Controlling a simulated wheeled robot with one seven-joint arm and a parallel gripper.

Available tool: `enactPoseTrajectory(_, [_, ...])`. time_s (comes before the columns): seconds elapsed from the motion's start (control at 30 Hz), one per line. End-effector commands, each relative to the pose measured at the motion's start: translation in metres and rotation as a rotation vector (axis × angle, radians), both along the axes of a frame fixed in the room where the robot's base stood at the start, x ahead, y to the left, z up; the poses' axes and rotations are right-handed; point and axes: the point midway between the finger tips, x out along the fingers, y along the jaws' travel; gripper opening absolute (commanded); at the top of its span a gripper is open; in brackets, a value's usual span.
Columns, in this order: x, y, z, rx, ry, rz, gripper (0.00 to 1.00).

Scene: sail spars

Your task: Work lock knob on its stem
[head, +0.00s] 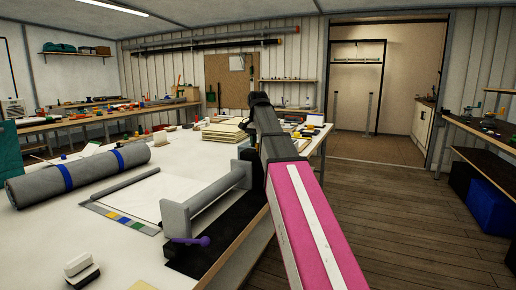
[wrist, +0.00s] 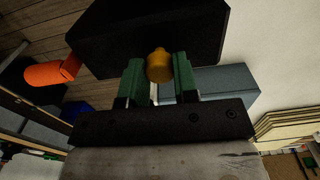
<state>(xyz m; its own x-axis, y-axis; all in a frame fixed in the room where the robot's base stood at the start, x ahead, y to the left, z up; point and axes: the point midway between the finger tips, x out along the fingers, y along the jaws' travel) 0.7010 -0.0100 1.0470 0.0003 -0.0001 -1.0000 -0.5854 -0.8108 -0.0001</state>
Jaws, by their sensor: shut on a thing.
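The lock knob is most likely the small ochre-yellow rounded piece (wrist: 158,66) in the wrist view. My gripper (wrist: 158,72) has its two green fingers on either side of it, shut on it. Just beyond it is a black block (wrist: 150,25), and a blue-grey piece (wrist: 225,85) lies behind the right finger. The stem is hidden, so I cannot tell how the knob sits on it. In the head view my arm covers the fingers and the knob.
A grey spool-like fixture (head: 205,203) on a black base with a purple lever (head: 192,240) stands at the white table's edge. A grey roll with blue bands (head: 80,175) lies to the left. In the wrist view an orange cylinder (wrist: 52,73) is left of the fingers.

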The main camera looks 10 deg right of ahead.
Motion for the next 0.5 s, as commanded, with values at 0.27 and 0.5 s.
enactPoseTrajectory(0.27, [0.0001, 0.0001, 0.0039, 0.0, 0.0, 0.0, 0.04])
enactPoseTrajectory(0.5, [0.0001, 0.0001, 0.0079, 0.001, 0.001, 0.0, 0.04])
